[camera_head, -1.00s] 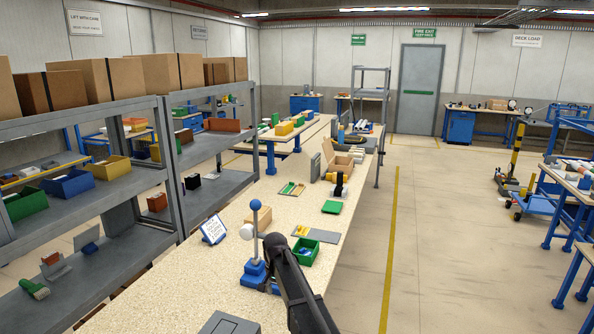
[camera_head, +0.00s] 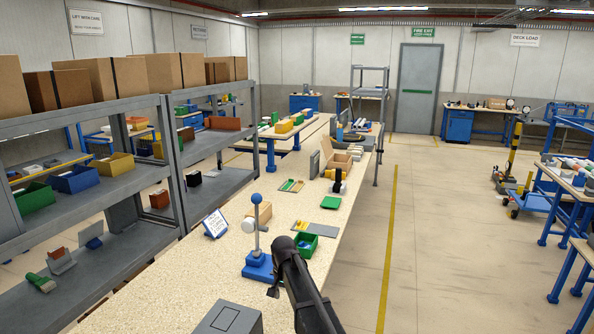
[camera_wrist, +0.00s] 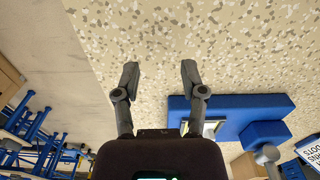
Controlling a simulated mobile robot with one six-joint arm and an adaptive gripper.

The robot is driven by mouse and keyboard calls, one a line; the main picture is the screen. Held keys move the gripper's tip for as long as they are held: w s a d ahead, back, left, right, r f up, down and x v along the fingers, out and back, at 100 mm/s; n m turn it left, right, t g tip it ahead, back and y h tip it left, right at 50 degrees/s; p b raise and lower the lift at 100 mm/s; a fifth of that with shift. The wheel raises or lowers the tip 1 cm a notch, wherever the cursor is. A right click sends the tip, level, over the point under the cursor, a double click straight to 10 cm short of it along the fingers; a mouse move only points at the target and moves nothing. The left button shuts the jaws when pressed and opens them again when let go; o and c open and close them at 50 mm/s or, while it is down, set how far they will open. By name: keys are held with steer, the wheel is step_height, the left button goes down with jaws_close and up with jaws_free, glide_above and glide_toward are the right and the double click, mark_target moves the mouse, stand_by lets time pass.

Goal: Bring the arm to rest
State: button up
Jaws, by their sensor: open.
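My arm shows in the head view, reaching up from the bottom edge over the long speckled bench (camera_head: 180,285). My gripper (camera_head: 273,291) hangs beside the blue-based stand with a blue ball on its post (camera_head: 258,265). In the wrist view my gripper (camera_wrist: 160,76) has its two fingers well apart with nothing between them. Below it the speckled bench top (camera_wrist: 240,50) is bare, and the blue base (camera_wrist: 265,131) lies close at the right. The gripper's height above the bench is hard to tell.
A green bin (camera_head: 316,241) stands just past my arm. A grey box (camera_head: 229,319) is at the near bench end. Shelving (camera_head: 170,150) is left. Floor right of the bench is open.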

steer(key=s+d+n, duration=0.3)
steer(key=s+d, duration=1.8)
steer(key=s, duration=0.3)
steer(key=shift+n, duration=0.3)
